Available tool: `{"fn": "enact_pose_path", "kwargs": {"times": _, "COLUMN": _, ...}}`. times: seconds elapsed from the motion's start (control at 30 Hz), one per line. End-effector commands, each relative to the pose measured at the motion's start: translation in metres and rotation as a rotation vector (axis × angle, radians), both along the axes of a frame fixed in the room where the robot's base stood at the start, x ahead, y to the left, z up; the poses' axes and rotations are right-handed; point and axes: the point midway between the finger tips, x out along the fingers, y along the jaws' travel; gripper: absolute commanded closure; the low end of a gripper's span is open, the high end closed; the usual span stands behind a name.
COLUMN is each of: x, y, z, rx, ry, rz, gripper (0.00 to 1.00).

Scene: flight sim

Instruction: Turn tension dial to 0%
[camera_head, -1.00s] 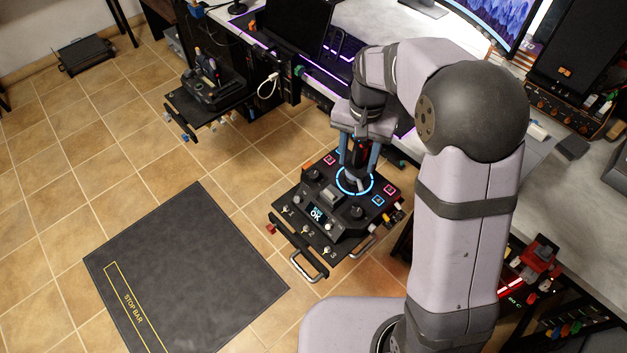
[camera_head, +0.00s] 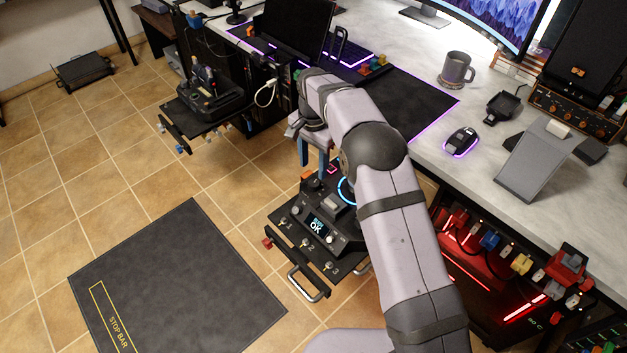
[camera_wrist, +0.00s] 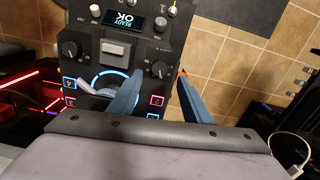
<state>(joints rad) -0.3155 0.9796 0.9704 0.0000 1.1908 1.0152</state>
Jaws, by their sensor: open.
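A black control panel (camera_head: 273,215) has a small screen reading "READY OK" (camera_head: 317,226). In the wrist view two black dials show on the panel (camera_wrist: 118,55): one at the left (camera_wrist: 73,50) and one at the right (camera_wrist: 159,69). I cannot read their labels, so I cannot tell which is the tension dial. My gripper (camera_wrist: 160,74) is open, its blue fingers either side of the right dial in that view; contact cannot be told. In the head view my gripper (camera_head: 314,166) is above the panel's far left part, near a dial (camera_head: 312,186).
Lit square buttons (camera_wrist: 157,100) sit nearby. Toggle switches (camera_head: 305,240) and a front handle (camera_head: 305,285) line the panel's near edge.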

Motion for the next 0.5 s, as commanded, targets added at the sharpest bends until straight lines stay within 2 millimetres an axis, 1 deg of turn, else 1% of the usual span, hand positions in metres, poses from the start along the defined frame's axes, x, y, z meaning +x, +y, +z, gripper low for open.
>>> {"fn": "enact_pose_path", "kwargs": {"times": 0.33, "x": -0.001, "y": -0.001, "z": -0.042, "rx": -0.001, "ry": 0.005, "rz": 0.001, "gripper": 0.56}}
{"fn": "enact_pose_path", "kwargs": {"times": 0.5, "x": -0.001, "y": -0.001, "z": -0.06, "rx": -0.001, "ry": 0.003, "rz": 0.001, "gripper": 0.56}}
